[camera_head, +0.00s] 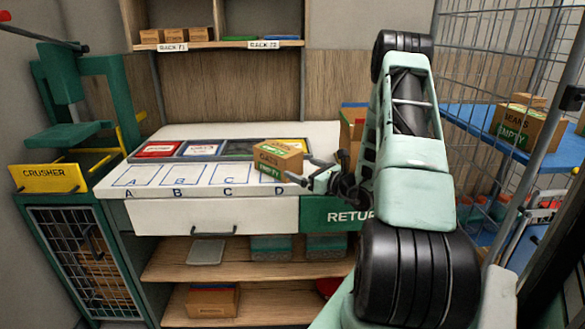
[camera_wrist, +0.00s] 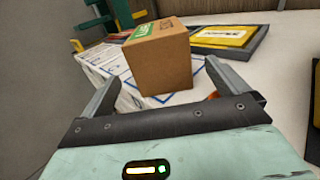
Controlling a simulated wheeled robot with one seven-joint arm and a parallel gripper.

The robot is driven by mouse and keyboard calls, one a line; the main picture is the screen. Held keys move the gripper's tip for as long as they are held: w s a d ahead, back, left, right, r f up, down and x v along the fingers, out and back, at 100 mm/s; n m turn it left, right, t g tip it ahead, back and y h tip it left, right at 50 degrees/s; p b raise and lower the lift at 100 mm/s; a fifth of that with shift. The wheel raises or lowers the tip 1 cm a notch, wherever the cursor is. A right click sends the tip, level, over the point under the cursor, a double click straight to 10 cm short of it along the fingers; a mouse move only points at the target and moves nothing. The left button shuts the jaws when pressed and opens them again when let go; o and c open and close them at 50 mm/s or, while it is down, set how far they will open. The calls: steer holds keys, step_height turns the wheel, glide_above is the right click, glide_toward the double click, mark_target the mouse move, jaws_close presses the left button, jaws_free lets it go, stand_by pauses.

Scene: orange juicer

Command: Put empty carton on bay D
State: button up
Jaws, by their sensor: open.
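A brown carton with a green band reading "OATS" and "EMPTY" (camera_head: 278,158) stands upright on the white counter at the bay marked D (camera_head: 279,191). In the wrist view the carton (camera_wrist: 159,60) stands just beyond my fingers, over blue bay lines. My gripper (camera_head: 318,178) is right of the carton in the head view. It is open, and in the wrist view its two fingers (camera_wrist: 172,92) are spread apart with nothing held between them. The carton hides most of bay D's outline.
Bays A, B and C (camera_head: 181,176) are bare. Coloured trays (camera_head: 157,149) line the counter's back. A green RETURN panel (camera_head: 335,214) is at right, the yellow-signed crusher (camera_head: 48,177) at left. Another EMPTY carton, marked "BEANS" (camera_head: 517,124), stands on a blue shelf behind wire mesh.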

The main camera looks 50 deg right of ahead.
steer(key=shift+s+a, duration=0.1)
steer(key=shift+s, duration=1.25)
